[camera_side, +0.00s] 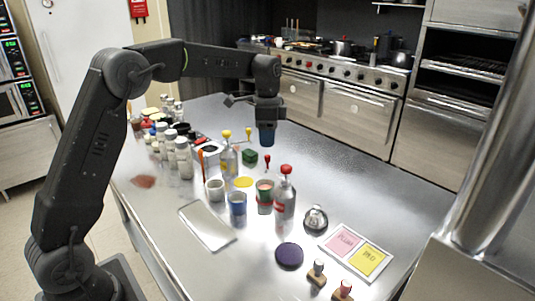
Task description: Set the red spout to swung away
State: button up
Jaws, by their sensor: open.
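A grey bottle (285,198) with a red top (286,169) stands upright near the middle of the steel counter. A small red piece (267,160) shows up and left of it; I cannot tell whether it is joined to the red top, nor which way the spout points. A green and red cup (265,192) stands just left of the bottle. My gripper (267,134) points down above the counter, behind and left of the red-topped bottle and apart from it. It is open. Its lower end looks dark blue; the fingers are too small to make out.
A yellow-topped bottle (228,158), a white cup (215,190) and a blue cup (237,204) stand to the left. A green block (250,157) lies behind. A bell (315,219), purple disc (289,256) and pink-and-yellow board (357,228) lie in front. The counter's right rear is clear.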

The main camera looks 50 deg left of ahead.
notch_tip(320, 180, down, 6)
jog(key=shift+r, duration=0.1)
dwell(0.4)
grip_shut()
dwell(0.3)
